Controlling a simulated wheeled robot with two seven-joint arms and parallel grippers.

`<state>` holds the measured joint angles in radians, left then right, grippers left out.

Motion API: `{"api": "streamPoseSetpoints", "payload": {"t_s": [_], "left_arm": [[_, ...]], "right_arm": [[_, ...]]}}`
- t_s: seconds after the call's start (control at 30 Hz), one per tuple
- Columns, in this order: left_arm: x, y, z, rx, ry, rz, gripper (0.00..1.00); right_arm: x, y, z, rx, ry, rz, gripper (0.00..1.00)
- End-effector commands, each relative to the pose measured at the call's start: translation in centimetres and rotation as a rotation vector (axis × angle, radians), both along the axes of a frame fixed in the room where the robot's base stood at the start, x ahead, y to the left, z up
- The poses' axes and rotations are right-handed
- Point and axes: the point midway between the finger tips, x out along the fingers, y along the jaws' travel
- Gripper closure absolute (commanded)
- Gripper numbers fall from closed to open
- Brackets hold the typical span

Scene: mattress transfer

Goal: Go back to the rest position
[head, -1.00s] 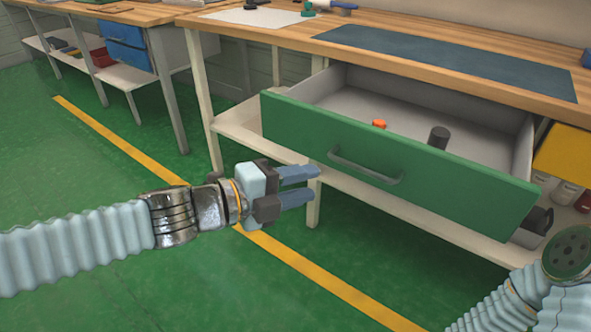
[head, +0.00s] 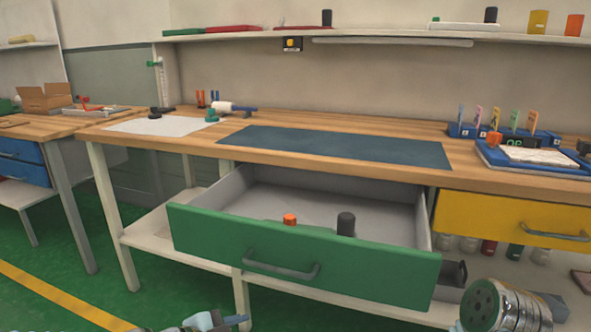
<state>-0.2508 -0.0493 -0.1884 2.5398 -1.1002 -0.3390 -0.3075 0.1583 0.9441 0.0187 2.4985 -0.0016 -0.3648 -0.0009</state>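My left gripper (head: 232,320) shows only in part at the bottom edge of the head view, below and in front of the open green drawer (head: 300,257). It is apart from the drawer handle (head: 281,270). The picture's edge cuts off most of it, so its opening is hidden. My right arm shows only as a rounded metal link at the lower right; its gripper is out of view. The green drawer is pulled out and holds an orange item (head: 290,219) and a dark cylinder (head: 346,224).
The wooden workbench (head: 390,139) carries a dark blue mat (head: 335,147), a white sheet (head: 155,126) and a blue tray (head: 490,158) at the right. A shut yellow drawer (head: 480,216) is right of the green one. Green floor (head: 60,257) is free at the left.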

Motion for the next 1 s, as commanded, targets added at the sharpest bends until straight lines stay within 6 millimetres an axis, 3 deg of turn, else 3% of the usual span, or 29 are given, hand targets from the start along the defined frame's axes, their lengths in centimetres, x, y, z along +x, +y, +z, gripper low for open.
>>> {"api": "streamPoseSetpoints", "payload": {"t_s": [0.03, 0.17, 0.2, 0.3, 0.4, 0.5, 0.6, 1.0], "left_arm": [[0.5, -0.1, -4.4, -0.057, 0.165, 0.088, 0.63], [-0.2, 0.2, -14.8, -0.213, 0.557, 0.374, 0.63], [-1.1, 0.3, -17.9, -0.253, 0.673, 0.472, 0.63], [-4.2, 0.4, -24.9, -0.334, 0.932, 0.718, 0.63], [-7.7, 0.3, -29.9, -0.382, 1.131, 0.932, 0.63], [-10.6, 0.0, -32.9, -0.405, 1.259, 1.085, 0.63], [-12.2, -0.2, -34.3, -0.412, 1.322, 1.168, 0.63], [-12.7, -0.2, -34.7, -0.415, 1.338, 1.195, 0.63]], "right_arm": [[0.0, 0.0, 0.0, 0.000, 0.000, 0.000, 0.57], [0.0, 0.0, 0.0, 0.000, 0.000, 0.000, 0.57], [0.0, 0.0, 0.0, 0.000, 0.000, 0.000, 0.57], [0.0, 0.0, 0.0, 0.000, 0.000, 0.000, 0.57], [0.0, 0.0, 0.0, 0.000, 0.000, 0.000, 0.57], [0.0, 0.0, 0.0, 0.000, 0.000, 0.000, 0.57], [0.0, 0.0, 0.0, 0.000, 0.000, 0.000, 0.57], [0.0, 0.0, 0.0, 0.000, 0.000, 0.000, 0.57]]}}
